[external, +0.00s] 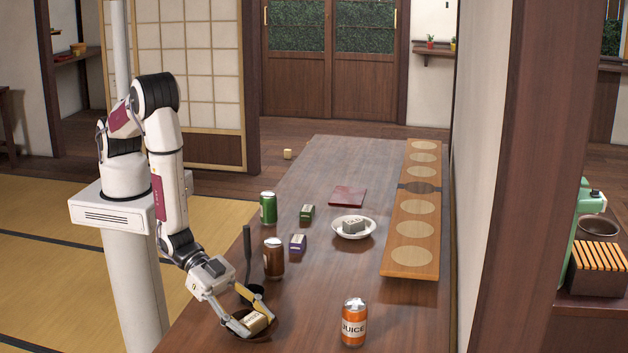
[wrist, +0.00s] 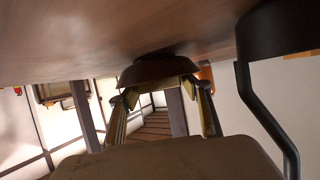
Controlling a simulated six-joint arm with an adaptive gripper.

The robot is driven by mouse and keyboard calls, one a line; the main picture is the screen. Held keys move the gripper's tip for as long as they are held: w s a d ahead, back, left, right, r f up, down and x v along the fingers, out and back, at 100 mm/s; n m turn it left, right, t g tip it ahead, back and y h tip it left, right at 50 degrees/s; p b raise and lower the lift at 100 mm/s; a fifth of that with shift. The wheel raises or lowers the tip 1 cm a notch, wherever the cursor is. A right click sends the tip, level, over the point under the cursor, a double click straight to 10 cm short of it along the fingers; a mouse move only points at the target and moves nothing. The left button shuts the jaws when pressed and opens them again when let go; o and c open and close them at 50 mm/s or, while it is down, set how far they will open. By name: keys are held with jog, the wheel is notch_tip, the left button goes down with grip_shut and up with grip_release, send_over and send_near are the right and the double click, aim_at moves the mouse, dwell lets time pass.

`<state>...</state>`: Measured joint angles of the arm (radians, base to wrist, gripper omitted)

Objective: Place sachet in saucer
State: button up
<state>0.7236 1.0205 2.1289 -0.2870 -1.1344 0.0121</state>
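A white saucer (external: 337,231) stands mid-table with a small grey labelled block (external: 353,225) in it. A tan labelled packet (external: 255,322), possibly the sachet, is at a dark brown bowl (external: 236,334) on the near table. My gripper (external: 258,322) reaches down over this bowl, one finger on each side of the packet. I cannot tell whether the fingers press on it. In the upside-down wrist view, my fingertips (wrist: 162,92) are apart at the brown bowl (wrist: 160,71). A large brown surface fills the bottom there, unclear what.
Near my gripper are a brown can (external: 273,259), a black ladle (external: 247,258) and an orange juice can (external: 354,323). Beyond are a purple box (external: 297,243), green box (external: 307,212), green can (external: 268,208) and red square (external: 348,196). A wooden board (external: 411,259) runs along the right.

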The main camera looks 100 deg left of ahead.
jog(key=shift+s+a+f, duration=0.1)
dwell(0.3)
jog(key=shift+r, duration=0.2)
jog(key=shift+s+a+r, duration=0.15)
jog(key=shift+s+r, duration=0.1)
jog(key=shift+s, duration=0.2)
jog(key=shift+v, duration=5.45)
jog(key=shift+w+r, duration=0.15)
jog(key=shift+r, duration=0.05)
